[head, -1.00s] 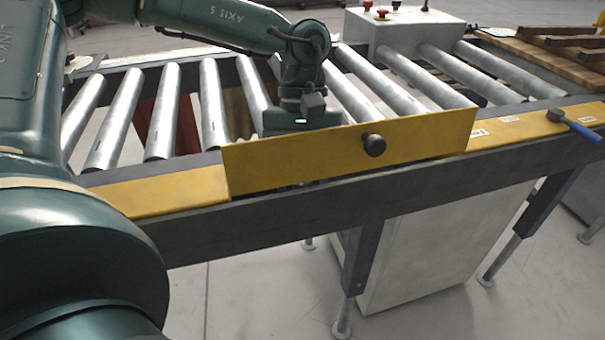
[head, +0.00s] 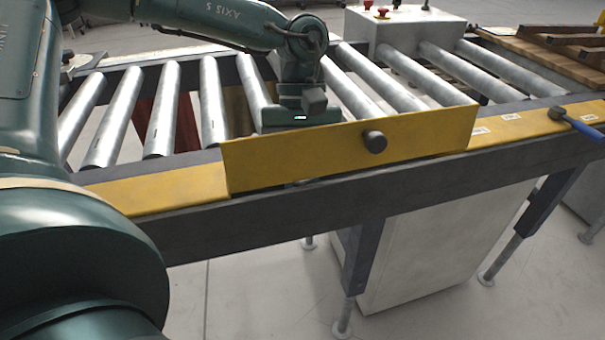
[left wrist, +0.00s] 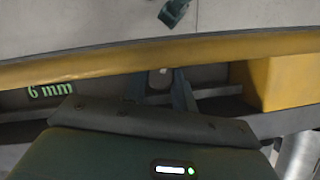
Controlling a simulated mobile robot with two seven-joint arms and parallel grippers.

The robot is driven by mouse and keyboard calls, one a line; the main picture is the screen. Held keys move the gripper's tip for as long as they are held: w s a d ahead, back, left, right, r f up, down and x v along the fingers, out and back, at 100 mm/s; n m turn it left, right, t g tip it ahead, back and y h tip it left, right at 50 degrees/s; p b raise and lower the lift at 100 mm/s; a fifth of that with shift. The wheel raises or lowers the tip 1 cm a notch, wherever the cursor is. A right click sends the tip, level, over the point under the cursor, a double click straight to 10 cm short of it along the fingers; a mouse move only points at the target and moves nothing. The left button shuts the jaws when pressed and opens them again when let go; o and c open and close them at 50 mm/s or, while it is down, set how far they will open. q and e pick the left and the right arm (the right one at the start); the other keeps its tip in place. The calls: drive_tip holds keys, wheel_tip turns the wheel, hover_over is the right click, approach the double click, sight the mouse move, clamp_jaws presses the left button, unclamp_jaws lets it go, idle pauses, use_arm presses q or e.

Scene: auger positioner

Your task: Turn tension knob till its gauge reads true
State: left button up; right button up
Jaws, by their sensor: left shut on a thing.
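A yellow panel (head: 290,158) stands at the conveyor's near side, with a dark knob (head: 374,141) on its front. My left gripper (head: 303,126) is behind this panel, away from the dark knob. Its fingertips are hidden in the head view. The left wrist view shows its housing (left wrist: 140,150) close to a small grey part (left wrist: 160,79) at the panel's edge. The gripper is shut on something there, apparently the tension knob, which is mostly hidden. A gauge readout (left wrist: 50,90) in green shows "6 mm" beside it. My right gripper is not in view.
Steel rollers (head: 125,115) lie on both sides of my left gripper. A white control box (head: 415,30) with red buttons stands behind. A blue-handled tool (head: 585,131) is on the right rail. A yellow block (left wrist: 280,82) is at the right in the left wrist view.

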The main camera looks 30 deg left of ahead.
use_arm(q)
drive_tip(key=shift+f+n+b, duration=0.2)
drive_tip(key=shift+n+b, duration=0.3)
drive_tip(key=shift+b, duration=0.25)
drive_tip(key=n+t+h+b, duration=0.1)
drive_tip(key=n+b, duration=0.1)
drive_tip(key=shift+a+b, duration=0.1)
drive_tip(key=shift+b, duration=0.2)
drive_tip(key=n+b, duration=0.2)
drive_tip(key=shift+s+n+t+h, duration=0.1)
drive_tip(key=shift+n+t+h, duration=0.2)
drive_tip(key=shift+n+t, duration=0.1)
drive_tip(key=shift+r+n+t+b, duration=0.2)
drive_tip(key=shift+n+t+b, duration=0.45)
drive_tip(key=shift+n, duration=0.55)
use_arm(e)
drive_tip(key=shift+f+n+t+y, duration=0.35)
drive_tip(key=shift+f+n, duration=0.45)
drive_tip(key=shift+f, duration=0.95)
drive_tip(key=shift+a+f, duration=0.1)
use_arm(q)
drive_tip(key=o, duration=1)
